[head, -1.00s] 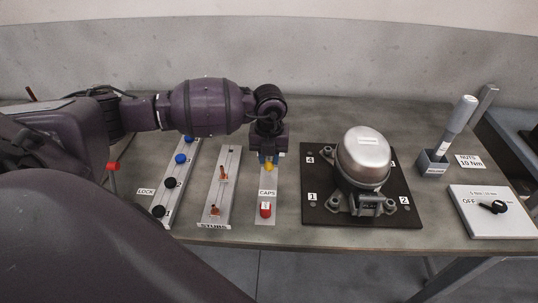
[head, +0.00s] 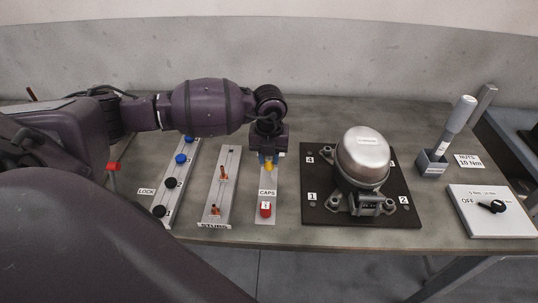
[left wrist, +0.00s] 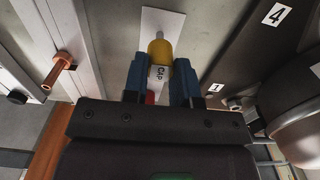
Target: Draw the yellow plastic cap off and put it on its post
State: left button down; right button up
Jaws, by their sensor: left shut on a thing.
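The yellow cap (head: 268,166) is at the far part of the light strip labelled CAPS (head: 267,219). My left gripper (head: 268,158) comes down over it from above and is shut on it. In the left wrist view the yellow cap (left wrist: 160,50) shows ahead of the two blue fingers (left wrist: 163,80). The lower end of the cap is hard to see, so I cannot tell whether it sits on a post or is lifted. A red cap (head: 265,209) stands at the near end of the same strip. My right gripper is out of view.
Left of the caps are a rail with copper stubs (head: 216,190) and a LOCK rail with blue and black knobs (head: 170,183). Right are the compressor (head: 362,160) on a dark numbered plate (head: 332,215), a holder with a tool (head: 459,120), and a switch box (head: 495,225).

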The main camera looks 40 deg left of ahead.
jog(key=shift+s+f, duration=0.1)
pick_arm(q)
jog(key=shift+f, duration=0.4)
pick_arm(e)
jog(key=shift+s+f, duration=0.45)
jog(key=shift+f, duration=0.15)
pick_arm(q)
jog(key=shift+f+b, duration=0.15)
jog(key=shift+b, duration=0.15)
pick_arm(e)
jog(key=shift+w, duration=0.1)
pick_arm(q)
jog(key=shift+f, duration=0.35)
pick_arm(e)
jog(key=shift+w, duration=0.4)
pick_arm(q)
jog(key=shift+f+b, duration=0.3)
jog(key=shift+f, duration=0.05)
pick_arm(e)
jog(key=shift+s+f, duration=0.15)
pick_arm(q)
jog(key=c, duration=0.8)
grip_release()
jog(key=shift+c, duration=0.2)
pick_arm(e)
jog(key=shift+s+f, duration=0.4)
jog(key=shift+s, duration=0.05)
